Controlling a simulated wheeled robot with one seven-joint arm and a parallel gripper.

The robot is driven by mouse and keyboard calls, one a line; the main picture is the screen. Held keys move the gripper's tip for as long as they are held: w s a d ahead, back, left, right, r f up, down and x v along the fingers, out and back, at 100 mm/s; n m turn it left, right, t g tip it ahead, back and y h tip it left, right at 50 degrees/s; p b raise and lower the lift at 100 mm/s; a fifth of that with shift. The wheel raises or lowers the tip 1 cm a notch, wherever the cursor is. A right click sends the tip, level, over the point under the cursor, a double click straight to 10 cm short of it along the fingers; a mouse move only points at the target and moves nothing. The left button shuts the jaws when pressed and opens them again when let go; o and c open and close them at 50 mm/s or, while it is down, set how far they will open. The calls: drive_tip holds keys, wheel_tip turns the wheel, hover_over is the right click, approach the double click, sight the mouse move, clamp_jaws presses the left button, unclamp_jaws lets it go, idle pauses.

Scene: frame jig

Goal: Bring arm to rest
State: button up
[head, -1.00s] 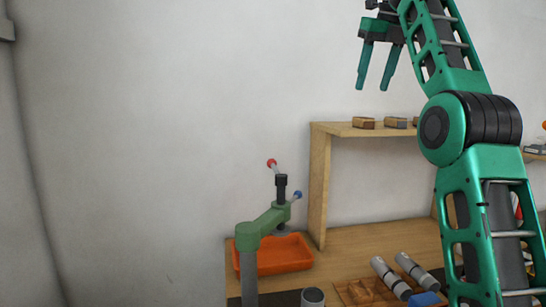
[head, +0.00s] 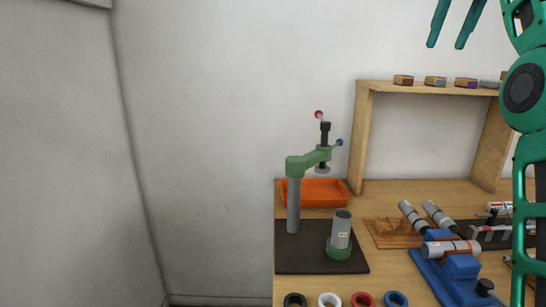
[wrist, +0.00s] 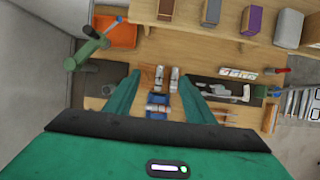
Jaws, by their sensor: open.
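My gripper (head: 452,36) is at the top right of the head view, its two green fingers pointing down and spread apart, with nothing between them. It is high in front of the wall, above the level of the wooden shelf (head: 362,140). In the wrist view my gripper (wrist: 158,84) shows open and empty, with the bench far below its fingertips. Part of my green arm runs down the right edge of the head view and hides some of the bench there.
The wooden bench (head: 420,193) holds a green press (head: 293,195) on a dark mat, an orange tray (head: 318,192), a grey cylinder (head: 341,230) in a green base, a blue fixture (head: 462,268) and coloured rings (head: 363,299). Small boxes sit on the shelf. The wall area at left is clear.

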drive_tip(key=s+d+f+n+g, duration=0.2)
drive_tip(key=s+f+n, duration=0.7)
drive_tip(key=f, duration=0.4)
drive_tip(key=s+d+f+n+g, duration=0.1)
drive_tip(key=s+f+n, duration=0.7)
drive_tip(key=f+n, duration=0.3)
drive_tip(key=s+a+f+n+g, duration=0.1)
drive_tip(key=s+a+f+n, duration=0.2)
drive_tip(key=s+f+n, duration=0.6)
drive_tip(key=s+f, duration=1.3)
drive_tip(key=f, duration=0.2)
drive_tip(key=shift+s+f+n+g, duration=0.2)
drive_tip(key=shift+n+g, duration=0.1)
drive_tip(key=shift+a, duration=0.1)
